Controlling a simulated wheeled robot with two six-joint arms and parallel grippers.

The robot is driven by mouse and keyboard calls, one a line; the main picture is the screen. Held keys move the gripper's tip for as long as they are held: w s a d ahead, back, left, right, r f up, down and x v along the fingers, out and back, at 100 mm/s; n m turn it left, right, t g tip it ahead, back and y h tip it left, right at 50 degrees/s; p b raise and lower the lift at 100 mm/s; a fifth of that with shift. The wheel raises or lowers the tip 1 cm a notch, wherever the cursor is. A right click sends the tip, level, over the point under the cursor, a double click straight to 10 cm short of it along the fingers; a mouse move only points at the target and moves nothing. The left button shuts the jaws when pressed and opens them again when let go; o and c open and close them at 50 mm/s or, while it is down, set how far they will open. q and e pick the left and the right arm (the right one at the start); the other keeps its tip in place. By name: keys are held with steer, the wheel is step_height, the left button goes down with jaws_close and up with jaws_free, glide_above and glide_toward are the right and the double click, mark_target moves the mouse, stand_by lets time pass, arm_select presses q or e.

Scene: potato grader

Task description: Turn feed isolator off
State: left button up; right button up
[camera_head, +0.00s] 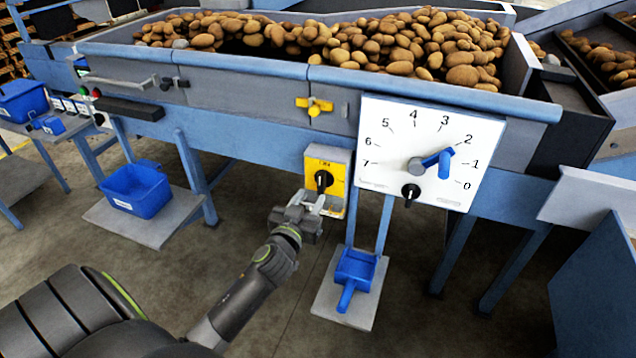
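The feed isolator is a yellow box (340,163) with a black rotary knob (323,181), mounted on the blue frame below the hopper, left of the white dial panel. My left gripper (312,204) is just below the knob, with its fingers pointing up toward it. One pale fingertip shows close to the knob's lower end. I cannot tell whether it touches the knob or how far the fingers are apart. The knob's handle looks roughly upright. The small lettering on the box is too small to read. My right gripper is not in view.
The white panel (390,122) has a scale 0 to 7 and a blue lever near 2, with a small black knob (411,193) below. A yellow valve (314,106) sits above. Potatoes (400,45) fill the hopper. A blue scoop (355,270) and blue bin (135,190) rest on low shelves.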

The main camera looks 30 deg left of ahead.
mark_target(320, 181)
arm_select(q)
steer(key=x, duration=0.6)
steer(key=shift+w, duration=0.3)
jaws_close()
